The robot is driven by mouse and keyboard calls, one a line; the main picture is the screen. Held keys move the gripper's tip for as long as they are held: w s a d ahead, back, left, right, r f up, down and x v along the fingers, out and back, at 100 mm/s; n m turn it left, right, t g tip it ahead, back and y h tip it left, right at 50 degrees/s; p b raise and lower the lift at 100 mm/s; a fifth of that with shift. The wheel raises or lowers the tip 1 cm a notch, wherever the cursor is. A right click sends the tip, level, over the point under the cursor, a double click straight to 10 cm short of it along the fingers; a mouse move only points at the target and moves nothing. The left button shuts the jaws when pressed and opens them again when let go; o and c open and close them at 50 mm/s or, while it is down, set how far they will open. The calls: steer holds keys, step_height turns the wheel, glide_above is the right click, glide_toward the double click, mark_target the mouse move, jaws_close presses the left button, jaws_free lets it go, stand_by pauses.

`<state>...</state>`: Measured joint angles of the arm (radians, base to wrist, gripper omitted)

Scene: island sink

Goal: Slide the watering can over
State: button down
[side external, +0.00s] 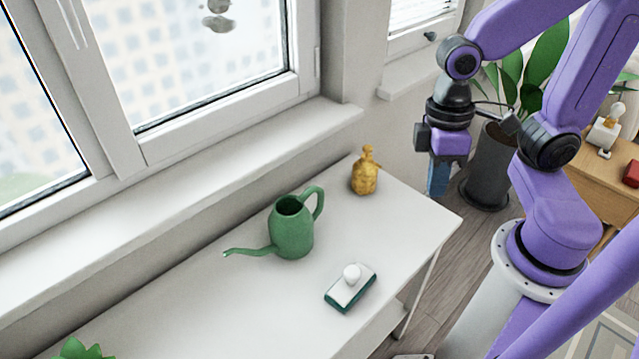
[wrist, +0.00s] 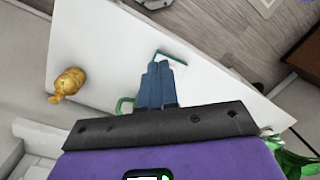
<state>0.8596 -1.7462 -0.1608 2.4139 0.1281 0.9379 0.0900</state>
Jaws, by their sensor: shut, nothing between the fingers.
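The green watering can (side external: 293,230) stands upright on the white table, its spout pointing left and its handle to the upper right in the side view. In the wrist view only part of its green handle (wrist: 124,106) shows; my gripper hides the rest. My gripper (side external: 437,192) is in the air past the right end of the table, well apart from the can. Its blue fingers (wrist: 158,70) are together in the wrist view, with nothing between them.
A golden bottle-like figure (side external: 365,172) stands behind and right of the can. A white-and-green brush or eraser with a white knob (side external: 350,287) lies in front of it. A window ledge (side external: 150,195) runs along the back.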

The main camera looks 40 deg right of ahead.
steer(key=w+d+f+m+g+y, duration=0.1)
steer(key=w+f+m+y, duration=0.1)
steer(key=w+m, duration=0.5)
steer(key=w+d+f+m+g+y, duration=0.1)
steer(key=w+f+m+y, duration=0.1)
steer(key=w+m, duration=0.55)
steer(key=w+d+f+m+t+y, duration=0.3)
steer(key=w+d+f+m+y, duration=0.2)
steer(key=w+d+m, duration=0.6)
glide_toward(321, 186)
steer(key=d+f+x, duration=0.1)
steer(key=x, duration=0.4)
steer(key=shift+a+r+m, duration=0.1)
steer(key=shift+a+m, duration=0.25)
steer(key=shift+a, duration=0.65)
steer(key=a, duration=2.1)
steer(key=shift+a, duration=0.4)
